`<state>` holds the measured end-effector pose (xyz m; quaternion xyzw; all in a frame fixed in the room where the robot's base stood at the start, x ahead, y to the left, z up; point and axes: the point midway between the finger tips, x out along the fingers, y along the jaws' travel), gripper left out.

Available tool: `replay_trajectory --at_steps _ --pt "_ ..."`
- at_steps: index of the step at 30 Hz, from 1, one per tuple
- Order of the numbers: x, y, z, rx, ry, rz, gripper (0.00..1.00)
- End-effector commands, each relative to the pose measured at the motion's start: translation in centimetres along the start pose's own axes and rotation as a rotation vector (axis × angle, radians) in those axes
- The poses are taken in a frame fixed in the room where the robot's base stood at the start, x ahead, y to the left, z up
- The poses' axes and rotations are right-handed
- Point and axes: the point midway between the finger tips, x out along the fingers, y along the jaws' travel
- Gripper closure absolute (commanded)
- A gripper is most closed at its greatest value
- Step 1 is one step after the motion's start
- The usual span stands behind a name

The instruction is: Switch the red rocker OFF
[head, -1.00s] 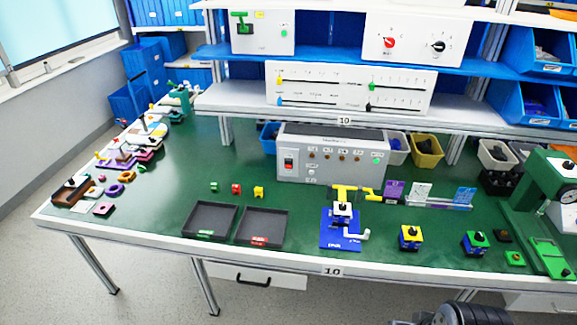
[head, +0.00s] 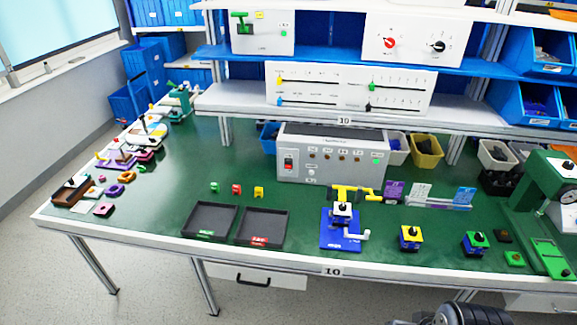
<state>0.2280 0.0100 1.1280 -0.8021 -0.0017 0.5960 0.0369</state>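The red rocker (head: 288,163) sits at the left end of the front face of a grey control box (head: 333,170). The box stands at the back of the green workbench, below the shelves. The rocker is small in the head view, and I cannot tell which side is pressed in. A row of small brown knobs and a green light or button (head: 376,161) are to its right. A dark, rounded part of my arm shows at the bottom right edge, well apart from the box. My gripper's fingers are not in view.
Two dark trays (head: 187,233) lie in front of the box, with small coloured blocks (head: 236,189) behind them. A blue stand with a yellow clamp (head: 350,193) is in front of the box's right end. A green press (head: 550,180) stands far right.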

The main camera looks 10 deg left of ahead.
Motion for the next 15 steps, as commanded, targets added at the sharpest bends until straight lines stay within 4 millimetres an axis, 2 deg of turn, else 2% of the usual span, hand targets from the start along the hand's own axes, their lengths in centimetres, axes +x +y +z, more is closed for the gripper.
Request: replay_trajectory --at_steps 7,15 --pt "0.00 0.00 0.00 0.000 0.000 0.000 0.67" --pt "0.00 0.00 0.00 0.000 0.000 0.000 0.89"
